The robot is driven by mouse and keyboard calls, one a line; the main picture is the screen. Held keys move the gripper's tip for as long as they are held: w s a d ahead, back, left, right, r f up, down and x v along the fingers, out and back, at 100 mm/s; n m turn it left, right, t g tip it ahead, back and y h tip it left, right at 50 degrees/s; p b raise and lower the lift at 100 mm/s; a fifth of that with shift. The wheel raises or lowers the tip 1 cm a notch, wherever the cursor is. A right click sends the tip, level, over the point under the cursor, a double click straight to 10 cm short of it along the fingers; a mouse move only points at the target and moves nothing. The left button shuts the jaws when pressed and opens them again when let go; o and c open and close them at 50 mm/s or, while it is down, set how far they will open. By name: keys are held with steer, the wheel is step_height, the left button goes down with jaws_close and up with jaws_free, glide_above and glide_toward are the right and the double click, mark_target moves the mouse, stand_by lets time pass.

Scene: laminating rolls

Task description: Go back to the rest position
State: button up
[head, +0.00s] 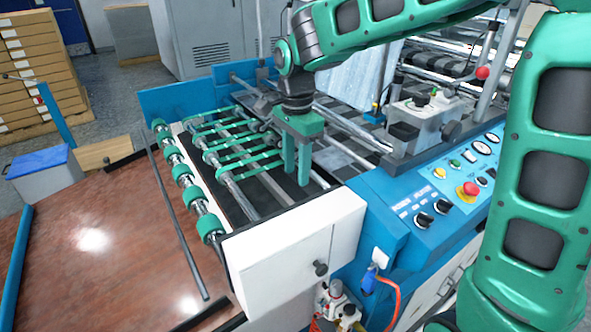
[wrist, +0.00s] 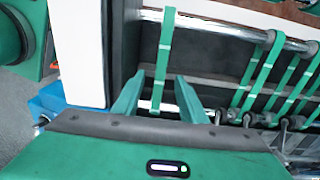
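My gripper (head: 298,180) hangs from my green arm in the head view, fingers pointing down over the laminating machine's roller bed. In the wrist view my gripper (wrist: 160,92) shows two green fingers spread apart with a gap between them. A green belt (wrist: 165,55) runs behind that gap. Nothing is visible held between the fingers. I cannot tell whether the fingers touch the machine.
The blue control panel (head: 440,200) with a red button stands right of my gripper. A white cover (head: 290,250) is in front. A brown table (head: 100,255) lies left, largely clear. Stacked boxes (head: 40,70) stand at the back left.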

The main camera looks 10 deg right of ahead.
steer(key=s+d+r+n, duration=0.1)
steer(key=s+d, duration=0.2)
steer(key=d, duration=0.3)
steer(key=s+d+r+n, duration=0.1)
steer(key=s+d+n, duration=0.1)
steer(key=s+d, duration=0.2)
steer(key=s+d+r+n, duration=0.1)
steer(key=s+d, duration=0.2)
steer(key=d, duration=0.7)
steer(key=shift+s+d+n+h, duration=0.1)
steer(key=shift+s+n+h, duration=0.2)
steer(key=shift+s+h, duration=0.1)
steer(key=s+d+n, duration=0.1)
steer(key=s+d, duration=0.1)
steer(key=s, duration=0.1)
steer(key=s+d, duration=0.2)
steer(key=s, duration=0.1)
steer(key=s+d+f+n, duration=0.1)
steer(key=s+d, duration=0.1)
steer(key=s, duration=0.1)
steer(key=shift+s+d+n+y, duration=0.15)
steer(key=shift+s+n+y, duration=0.15)
steer(key=shift+s, duration=0.1)
steer(key=s+f, duration=0.4)
steer(key=s, duration=0.3)
steer(key=shift+s+d, duration=0.2)
steer(key=shift+d, duration=0.05)
steer(key=shift+w+f, duration=0.3)
steer(key=shift+w, duration=0.4)
